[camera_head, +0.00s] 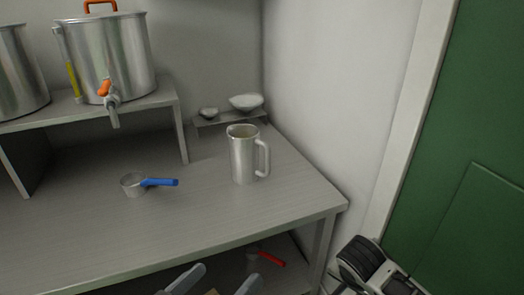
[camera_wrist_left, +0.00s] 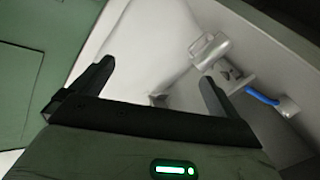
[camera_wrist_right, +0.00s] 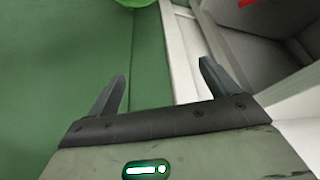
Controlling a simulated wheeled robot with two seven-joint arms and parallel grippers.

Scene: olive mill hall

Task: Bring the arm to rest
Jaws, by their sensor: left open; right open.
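My left gripper (camera_head: 216,282) shows at the bottom edge of the head view, in front of the workbench's front edge. Its two fingers are apart with nothing between them, as the left wrist view (camera_wrist_left: 157,80) also shows. My right gripper (camera_wrist_right: 162,85) shows in its wrist view with fingers apart and empty, facing a green surface and a pale frame. I cannot make out its fingers in the head view. Neither gripper touches any object that I can see.
The grey workbench (camera_head: 75,225) holds a steel jug (camera_head: 243,157), a blue-handled scoop (camera_head: 134,186) and small bowls (camera_head: 246,102) at the back. A steel tank (camera_head: 110,60) stands on a raised shelf. A red-handled tool (camera_head: 270,259) lies below. A green door (camera_head: 470,130) is right.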

